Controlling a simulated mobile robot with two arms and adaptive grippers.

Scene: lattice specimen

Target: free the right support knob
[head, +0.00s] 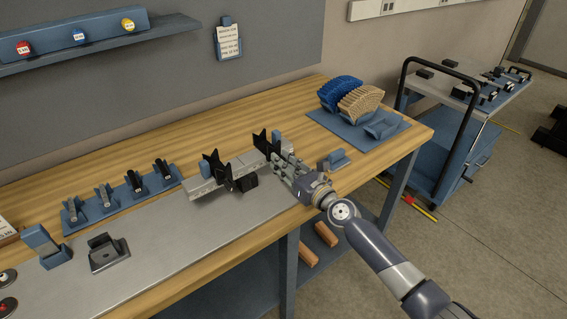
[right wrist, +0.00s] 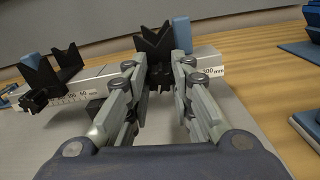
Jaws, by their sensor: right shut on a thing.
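The right support (head: 262,143), a black V-shaped block, stands upright on the grey scaled rail (head: 204,189) near its right end. It also shows in the right wrist view (right wrist: 154,42). My right gripper (head: 280,161) reaches in from the front. In the right wrist view its fingers (right wrist: 161,70) stand either side of the dark right support knob (right wrist: 160,77), below the V block, and are shut on it. The knob is mostly hidden by the fingers in the head view. The left support (head: 214,168) has its black knob (right wrist: 35,99) facing front. My left gripper is not in view.
Blue holders (head: 136,184) with grey and black pieces line the bench's left. A blue tray (head: 391,137) with blue and tan lattice pieces is at the back right. A blue block (head: 335,158) lies right of my gripper. The grey plate is clear in front of the rail.

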